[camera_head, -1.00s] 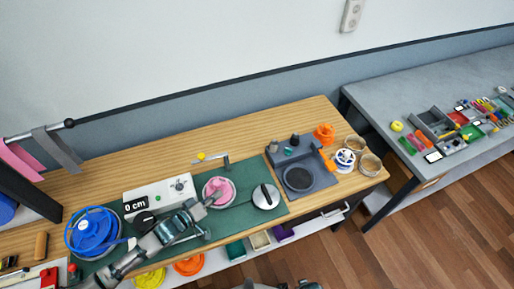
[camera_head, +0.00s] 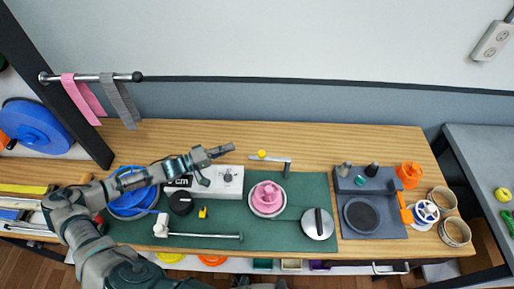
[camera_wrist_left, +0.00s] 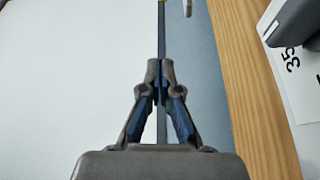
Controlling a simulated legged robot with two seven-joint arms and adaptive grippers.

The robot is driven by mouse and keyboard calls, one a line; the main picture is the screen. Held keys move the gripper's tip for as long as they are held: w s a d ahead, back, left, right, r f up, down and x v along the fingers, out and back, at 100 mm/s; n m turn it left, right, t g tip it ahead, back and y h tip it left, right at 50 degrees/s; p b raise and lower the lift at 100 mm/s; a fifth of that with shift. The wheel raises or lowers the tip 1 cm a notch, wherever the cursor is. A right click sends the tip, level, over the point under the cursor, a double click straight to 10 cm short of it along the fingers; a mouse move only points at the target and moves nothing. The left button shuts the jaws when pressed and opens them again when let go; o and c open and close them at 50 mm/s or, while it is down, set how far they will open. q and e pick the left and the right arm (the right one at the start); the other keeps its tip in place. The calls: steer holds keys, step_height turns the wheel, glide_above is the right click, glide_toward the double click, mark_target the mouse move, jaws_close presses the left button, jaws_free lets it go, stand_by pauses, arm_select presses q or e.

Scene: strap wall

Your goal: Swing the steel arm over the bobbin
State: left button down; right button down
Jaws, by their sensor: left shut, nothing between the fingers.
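The pink bobbin (camera_head: 267,197) sits on a round pale plate on the green mat. Behind it, a short steel arm (camera_head: 272,158) with a yellow knob (camera_head: 262,154) reaches left from a post at the mat's back edge. The arm lies behind the bobbin, not over it. My left gripper (camera_head: 229,149) is shut and empty, above the bench's back strip, left of the yellow knob and apart from it in the picture. Its closed fingers show in the left wrist view (camera_wrist_left: 160,68). My right gripper does not show clearly.
A white box with a display (camera_head: 226,182) stands below my left gripper, partly hidden by my arm. A long rod with a white end (camera_head: 200,235) lies along the mat's front. A round silver disc (camera_head: 318,224) and a grey station (camera_head: 371,209) stand at right.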

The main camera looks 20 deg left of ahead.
arm_select(q)
steer(key=shift+w+d, duration=0.15)
steer(key=shift+d, duration=0.1)
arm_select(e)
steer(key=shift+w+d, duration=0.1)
